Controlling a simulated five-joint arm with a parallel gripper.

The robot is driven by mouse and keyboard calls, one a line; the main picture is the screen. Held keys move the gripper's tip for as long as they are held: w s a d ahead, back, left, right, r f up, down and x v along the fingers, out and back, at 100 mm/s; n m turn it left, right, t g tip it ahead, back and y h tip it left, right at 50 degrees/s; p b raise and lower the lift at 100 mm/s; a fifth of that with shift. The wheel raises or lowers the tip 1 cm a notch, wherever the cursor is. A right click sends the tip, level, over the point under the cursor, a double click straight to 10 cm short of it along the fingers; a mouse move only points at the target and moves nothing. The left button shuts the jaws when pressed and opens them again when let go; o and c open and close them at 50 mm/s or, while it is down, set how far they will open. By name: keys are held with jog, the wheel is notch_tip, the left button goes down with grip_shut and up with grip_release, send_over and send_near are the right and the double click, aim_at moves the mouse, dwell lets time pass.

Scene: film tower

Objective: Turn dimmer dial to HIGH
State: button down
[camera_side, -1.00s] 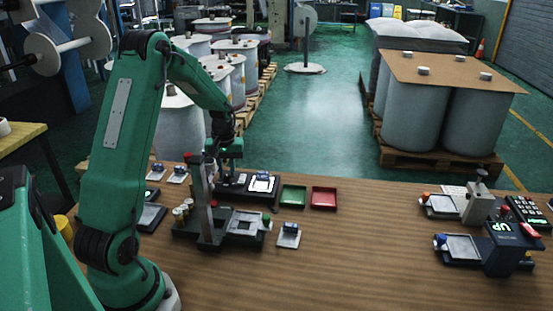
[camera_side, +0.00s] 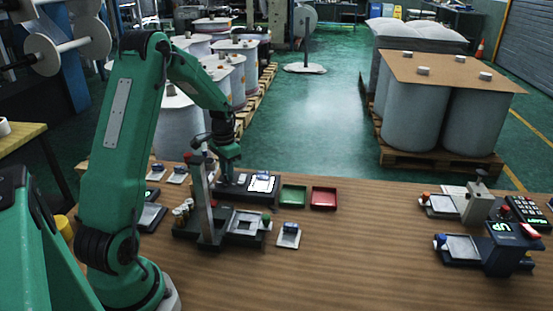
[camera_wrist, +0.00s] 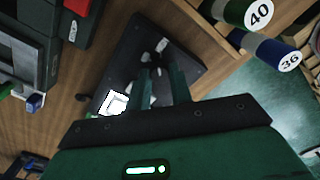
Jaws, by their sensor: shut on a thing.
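The dimmer unit is a dark flat base (camera_wrist: 190,68) with a small lit white panel (camera_side: 262,184); the panel also shows in the wrist view (camera_wrist: 113,103). My gripper (camera_side: 229,174) is down at the left part of this base. In the wrist view, its two dark green fingers (camera_wrist: 163,78) reach over the base beside the lit panel. They are shut on the dimmer dial, which is mostly hidden between them. Pale marks (camera_wrist: 160,46) show on the base beyond the fingertips. The dial's exact setting cannot be read.
A green tray (camera_side: 293,196) and a red tray (camera_side: 323,198) stand right of the unit. A dark fixture with a grey post (camera_side: 208,205) stands in front of my gripper. Spools numbered 40 (camera_wrist: 258,14) and 36 (camera_wrist: 288,60) show nearby. The table's middle right is clear.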

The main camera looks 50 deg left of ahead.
jog(key=shift+m, duration=1.1)
jog(key=c, duration=1.3)
grip_release()
jog(key=shift+o, duration=0.2)
jog(key=shift+r, duration=0.1)
jog(key=shift+r, duration=3.85)
jog(key=shift+d+r, duration=0.1)
